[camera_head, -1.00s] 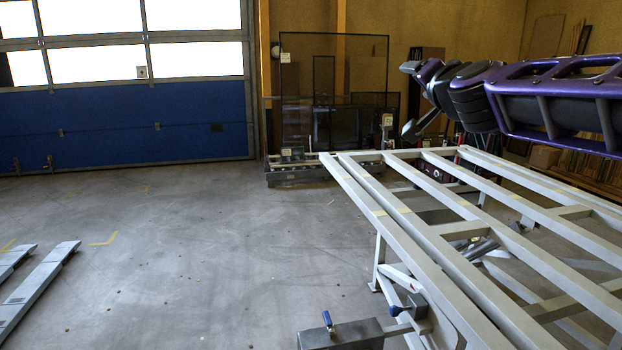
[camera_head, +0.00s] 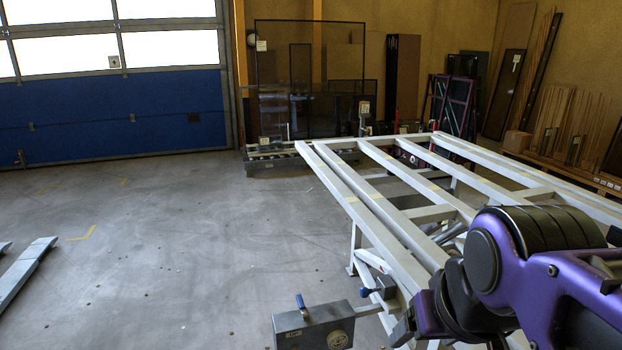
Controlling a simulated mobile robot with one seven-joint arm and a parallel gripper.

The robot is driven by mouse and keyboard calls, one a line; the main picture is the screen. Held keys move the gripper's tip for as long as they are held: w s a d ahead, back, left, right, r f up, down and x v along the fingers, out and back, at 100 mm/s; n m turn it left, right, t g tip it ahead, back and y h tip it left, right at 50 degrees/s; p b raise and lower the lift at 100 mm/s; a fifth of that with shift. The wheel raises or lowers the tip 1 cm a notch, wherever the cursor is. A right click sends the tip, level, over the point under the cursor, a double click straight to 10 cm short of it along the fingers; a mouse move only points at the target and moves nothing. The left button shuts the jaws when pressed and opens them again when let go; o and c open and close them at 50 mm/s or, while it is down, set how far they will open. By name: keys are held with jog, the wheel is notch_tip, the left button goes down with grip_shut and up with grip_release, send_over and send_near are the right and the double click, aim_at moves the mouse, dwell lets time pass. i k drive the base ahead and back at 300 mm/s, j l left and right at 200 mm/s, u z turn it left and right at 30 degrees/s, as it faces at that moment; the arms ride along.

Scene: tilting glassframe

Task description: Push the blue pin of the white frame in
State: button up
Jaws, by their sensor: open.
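The white frame (camera_head: 335,187) is a tilting table of pale bars, running from the middle back to the lower right. A blue pin (camera_head: 301,304) stands up from a grey metal box at the frame's near left side. A second blue knob (camera_head: 367,292) shows on a small grey bracket by the frame's leg, behind the box. My gripper (camera_head: 403,330) is at the bottom, to the right of the box and apart from both blue parts in the picture. It is open, with a dark fingertip showing; the rest is mostly hidden by my purple arm.
The grey box (camera_head: 305,330) carries a round shaft toward the frame. The floor (camera_head: 180,240) to the left is clear, except for pale metal rails (camera_head: 25,270) at the far left. Glass panels and racks (camera_head: 310,80) stand at the back.

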aim_at(364, 292)
jog(key=j+u, duration=0.1)
jog(key=u, duration=0.4)
jog(key=i+j+z, duration=0.1)
jog(key=j+z, duration=0.15)
jog(key=i+j+z, duration=0.2)
jog(key=j, duration=0.15)
jog(key=k+z, duration=0.1)
jog(key=z, duration=1)
jog(key=u, duration=0.6)
jog(key=k, duration=0.2)
